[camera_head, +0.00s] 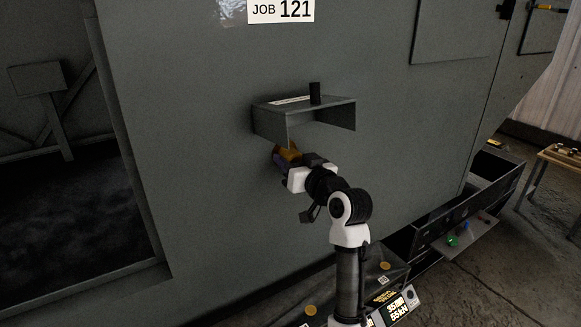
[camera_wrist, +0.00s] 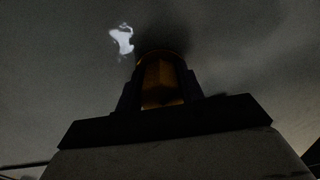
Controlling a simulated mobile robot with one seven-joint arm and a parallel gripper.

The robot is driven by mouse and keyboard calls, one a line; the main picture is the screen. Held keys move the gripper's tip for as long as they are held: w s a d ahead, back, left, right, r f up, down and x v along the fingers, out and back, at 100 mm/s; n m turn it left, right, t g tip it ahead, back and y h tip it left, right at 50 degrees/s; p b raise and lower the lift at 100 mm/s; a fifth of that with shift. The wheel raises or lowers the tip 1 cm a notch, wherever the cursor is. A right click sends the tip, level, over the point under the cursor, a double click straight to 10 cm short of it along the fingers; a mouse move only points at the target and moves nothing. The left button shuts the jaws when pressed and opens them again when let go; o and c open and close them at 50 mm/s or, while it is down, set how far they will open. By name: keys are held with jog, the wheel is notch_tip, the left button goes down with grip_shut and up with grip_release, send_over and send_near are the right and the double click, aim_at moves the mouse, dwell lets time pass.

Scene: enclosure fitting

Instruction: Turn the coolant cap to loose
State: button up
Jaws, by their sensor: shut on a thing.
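The coolant cap (camera_head: 289,153) looks orange-brown and sits on the grey panel just under a small metal shelf. In the dark wrist view the cap (camera_wrist: 160,83) shows as a yellow-orange body between the two dark fingers. My gripper (camera_head: 292,165) reaches up to it from the lower right and is shut on it. My gripper also shows in the wrist view (camera_wrist: 160,92), with a finger on each side of the cap. Marks on the cap and its turn angle are too dark to read.
The metal shelf (camera_head: 310,106) juts out right above my gripper, with a dark upright cylinder (camera_head: 315,93) and a pale label strip on it. A JOB 121 sign (camera_head: 281,10) is higher up. An open drawer (camera_head: 465,215) is at lower right. A dark opening lies at left.

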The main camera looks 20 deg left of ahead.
jog(key=shift+n, duration=0.4)
jog(key=o, duration=1)
jog(key=shift+d, duration=0.1)
jog(key=b+v, duration=0.1)
jog(key=v, duration=1.2)
jog(key=shift+s+d+b, duration=0.25)
jog(key=shift+b, duration=0.1)
